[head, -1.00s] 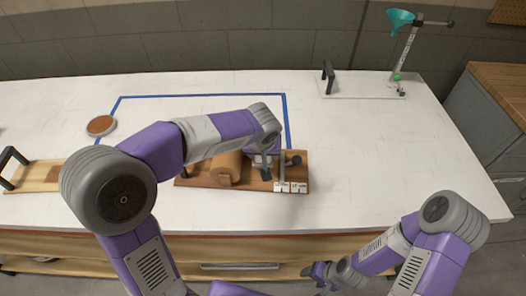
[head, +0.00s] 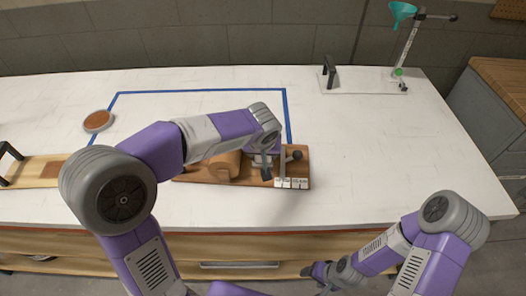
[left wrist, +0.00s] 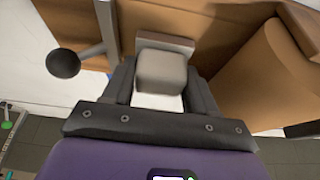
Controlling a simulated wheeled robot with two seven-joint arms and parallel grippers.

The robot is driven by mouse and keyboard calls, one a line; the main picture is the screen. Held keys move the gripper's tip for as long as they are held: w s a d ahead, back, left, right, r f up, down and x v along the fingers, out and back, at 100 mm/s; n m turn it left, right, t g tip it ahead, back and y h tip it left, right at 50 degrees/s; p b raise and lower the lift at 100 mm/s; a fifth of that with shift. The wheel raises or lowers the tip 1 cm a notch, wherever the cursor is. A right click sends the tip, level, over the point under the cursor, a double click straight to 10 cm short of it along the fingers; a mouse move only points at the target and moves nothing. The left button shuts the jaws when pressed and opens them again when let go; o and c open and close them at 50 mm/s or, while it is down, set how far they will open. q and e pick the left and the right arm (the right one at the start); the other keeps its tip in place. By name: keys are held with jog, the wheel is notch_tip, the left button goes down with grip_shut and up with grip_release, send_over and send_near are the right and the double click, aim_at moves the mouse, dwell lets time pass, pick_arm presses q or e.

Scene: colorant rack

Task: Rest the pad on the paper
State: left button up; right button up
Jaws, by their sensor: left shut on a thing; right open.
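My left gripper (head: 265,168) reaches down over the wooden board (head: 208,175) on the white table. In the left wrist view, its dark fingers (left wrist: 162,78) are shut on a light grey block (left wrist: 163,71), which looks like the pad. A white surface (left wrist: 158,103) shows between the fingers, beside the block; I cannot tell if it is the paper. Small white pieces with dark marks (head: 291,183) lie at the board's front right. Whether the pad touches anything below is hidden. My right gripper (head: 322,274) is open and empty in front of the table.
A tan roll (head: 224,166) lies on the board; it fills the right of the wrist view (left wrist: 260,75). A black ball knob (left wrist: 63,63) on a rod stands close by. A brown-topped disc (head: 98,121) sits left. A funnel stand (head: 402,50) stands back right. The table's right side is clear.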

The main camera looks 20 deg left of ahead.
pick_arm(q)
jog(key=shift+f+b, duration=0.3)
jog(key=shift+b, duration=0.05)
jog(key=o, duration=1.1)
jog(key=p+v, duration=0.2)
jog(key=v, duration=0.5)
jog(key=shift+r+p, duration=0.3)
jog(key=shift+s, duration=0.15)
